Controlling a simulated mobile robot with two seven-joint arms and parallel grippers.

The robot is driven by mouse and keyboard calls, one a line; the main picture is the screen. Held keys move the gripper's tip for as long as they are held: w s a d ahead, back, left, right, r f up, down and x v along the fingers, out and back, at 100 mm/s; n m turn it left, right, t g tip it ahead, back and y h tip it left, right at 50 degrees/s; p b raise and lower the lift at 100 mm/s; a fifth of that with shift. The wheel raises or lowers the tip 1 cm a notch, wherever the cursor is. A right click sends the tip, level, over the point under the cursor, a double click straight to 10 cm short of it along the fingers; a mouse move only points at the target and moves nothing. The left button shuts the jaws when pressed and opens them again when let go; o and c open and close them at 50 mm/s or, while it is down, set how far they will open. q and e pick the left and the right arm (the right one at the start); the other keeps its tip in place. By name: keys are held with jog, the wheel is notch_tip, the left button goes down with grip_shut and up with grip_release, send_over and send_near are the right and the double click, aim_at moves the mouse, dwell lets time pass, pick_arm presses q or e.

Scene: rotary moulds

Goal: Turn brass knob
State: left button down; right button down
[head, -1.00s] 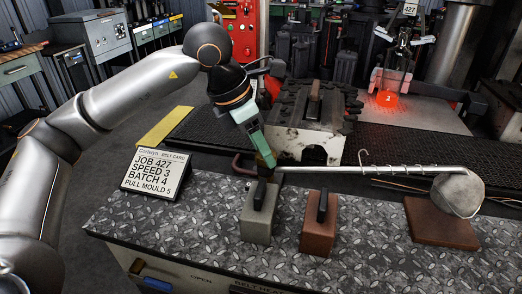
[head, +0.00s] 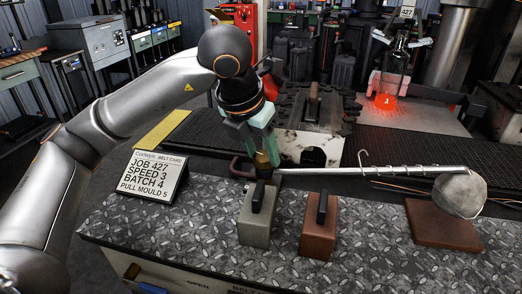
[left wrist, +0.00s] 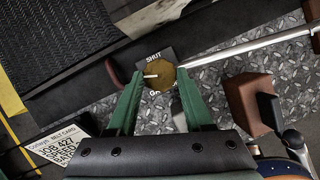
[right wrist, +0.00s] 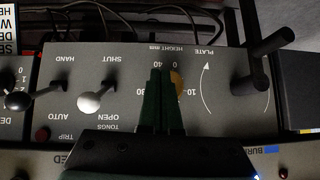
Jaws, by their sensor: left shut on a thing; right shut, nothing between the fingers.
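A brass knob (left wrist: 160,76) with a pale pointer line sits between the fingertips of my left gripper (left wrist: 155,78) in the left wrist view. A dark plate marked SHUT (left wrist: 153,57) lies behind it. In the head view the left gripper (head: 260,150) reaches down onto the brass knob (head: 262,159), behind the grey block. The fingers are shut on the knob. My right gripper (right wrist: 165,78) is shut and empty in the right wrist view. It is in front of a control panel and partly hides a second brass knob (right wrist: 178,86) under HEIGHT mm.
A grey block (head: 258,217) and a copper-brown block (head: 318,237), both with dark handles, stand on the tread-plate bench (head: 380,225). A belt card (head: 153,176) stands left. Glowing orange glass (head: 386,100) is farther back.

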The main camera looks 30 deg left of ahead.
dwell(0.3)
pick_arm(q)
jog(key=shift+c, duration=1.5)
grip_release()
jog(key=shift+r, duration=0.1)
jog(key=p+v, duration=0.2)
jog(key=v, duration=1)
jog(key=shift+r+p, duration=0.2)
jog(key=shift+p, duration=0.1)
